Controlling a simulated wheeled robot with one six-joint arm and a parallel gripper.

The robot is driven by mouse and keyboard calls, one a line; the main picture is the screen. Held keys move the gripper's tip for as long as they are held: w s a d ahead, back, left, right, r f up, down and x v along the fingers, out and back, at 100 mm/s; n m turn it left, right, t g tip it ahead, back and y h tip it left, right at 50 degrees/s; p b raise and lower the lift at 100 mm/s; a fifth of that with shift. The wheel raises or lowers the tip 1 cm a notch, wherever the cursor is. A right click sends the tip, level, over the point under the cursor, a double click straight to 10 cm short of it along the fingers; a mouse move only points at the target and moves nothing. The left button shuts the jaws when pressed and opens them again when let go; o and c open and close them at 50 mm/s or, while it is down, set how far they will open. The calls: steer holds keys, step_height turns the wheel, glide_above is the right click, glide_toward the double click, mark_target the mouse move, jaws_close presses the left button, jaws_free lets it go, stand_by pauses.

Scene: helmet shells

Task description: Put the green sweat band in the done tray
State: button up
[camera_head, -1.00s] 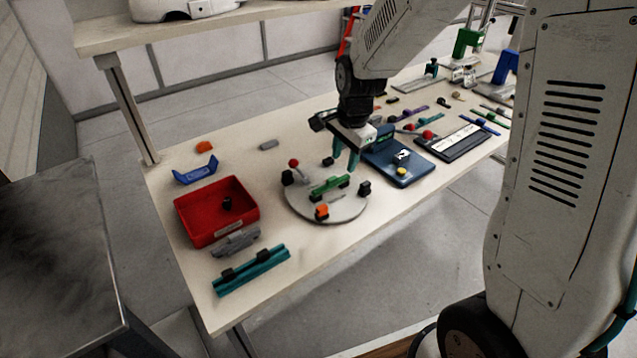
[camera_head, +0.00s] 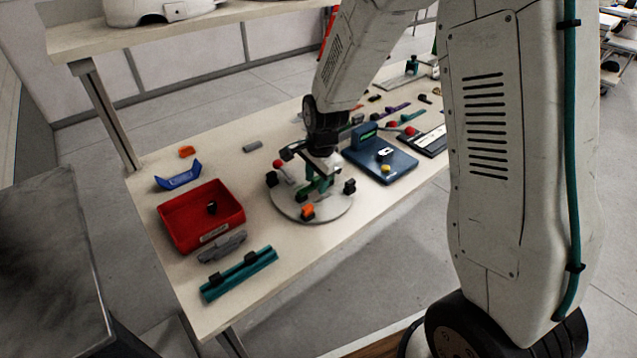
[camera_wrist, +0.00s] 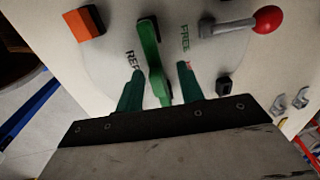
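The green sweat band (camera_wrist: 149,45) is a narrow green strip on the pale round plate (camera_head: 330,212). My gripper (camera_head: 318,184) is low over this plate and partly hides the band in the head view. In the wrist view my gripper (camera_wrist: 162,70) has its two teal fingers apart, one on each side of the band. A gap shows between the band and each finger. A red tray (camera_head: 176,240) stands left of the plate, with a small black item in it. Its front label is too small to read, so I cannot confirm that it is the done tray.
The plate also carries an orange block (camera_head: 308,212), black blocks (camera_head: 350,186) and a red-knobbed lever (camera_wrist: 240,22). A grey part (camera_head: 222,248) and a teal rail piece (camera_head: 238,275) lie near the tray. A blue device (camera_head: 385,163) stands right of the plate.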

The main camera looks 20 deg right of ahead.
jaws_close()
steer(key=shift+r, duration=0.1)
